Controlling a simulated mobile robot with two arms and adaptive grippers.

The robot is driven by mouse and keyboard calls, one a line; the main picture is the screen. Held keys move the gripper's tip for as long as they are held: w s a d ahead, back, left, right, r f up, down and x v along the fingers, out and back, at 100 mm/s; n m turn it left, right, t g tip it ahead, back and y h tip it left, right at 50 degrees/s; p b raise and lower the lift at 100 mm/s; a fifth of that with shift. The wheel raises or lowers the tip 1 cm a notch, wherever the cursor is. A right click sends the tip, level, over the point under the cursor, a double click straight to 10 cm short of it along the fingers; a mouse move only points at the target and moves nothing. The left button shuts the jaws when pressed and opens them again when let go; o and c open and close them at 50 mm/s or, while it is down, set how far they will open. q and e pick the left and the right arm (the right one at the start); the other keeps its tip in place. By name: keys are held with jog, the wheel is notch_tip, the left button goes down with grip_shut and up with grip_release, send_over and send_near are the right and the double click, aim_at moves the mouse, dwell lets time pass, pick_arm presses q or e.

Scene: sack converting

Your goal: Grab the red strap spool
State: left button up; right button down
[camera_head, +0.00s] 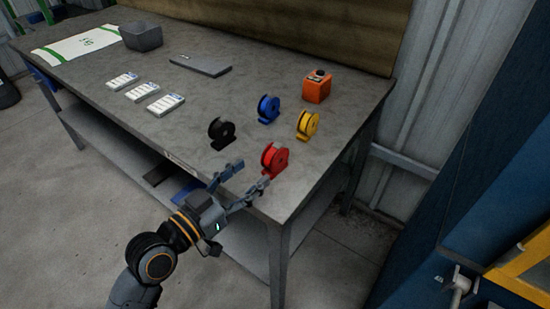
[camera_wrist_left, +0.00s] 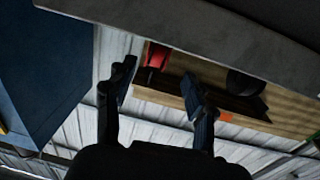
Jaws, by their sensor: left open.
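The red strap spool (camera_head: 274,158) stands upright near the front right edge of the workbench. My left gripper (camera_head: 247,176) is open and empty at the bench's front edge, its two fingers pointing toward the red spool from just in front of it. In the left wrist view the red spool (camera_wrist_left: 155,57) shows partly, just beyond and between the open fingers (camera_wrist_left: 158,74). I see no contact between the fingers and the spool. My right gripper is not in view.
A black spool (camera_head: 222,131), a blue spool (camera_head: 268,108) and a yellow spool (camera_head: 307,123) stand nearby on the workbench (camera_head: 185,135). An orange box (camera_head: 317,87) sits behind them. White packs (camera_head: 165,104), a grey plate (camera_head: 201,65) and a grey bin (camera_head: 142,36) lie further left.

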aim_at(266, 165)
pick_arm(q)
jog(key=x, duration=0.8)
jog(key=shift+d+f, duration=0.15)
jog(key=shift+d, duration=0.2)
jog(key=shift+c, duration=0.4)
grip_shut()
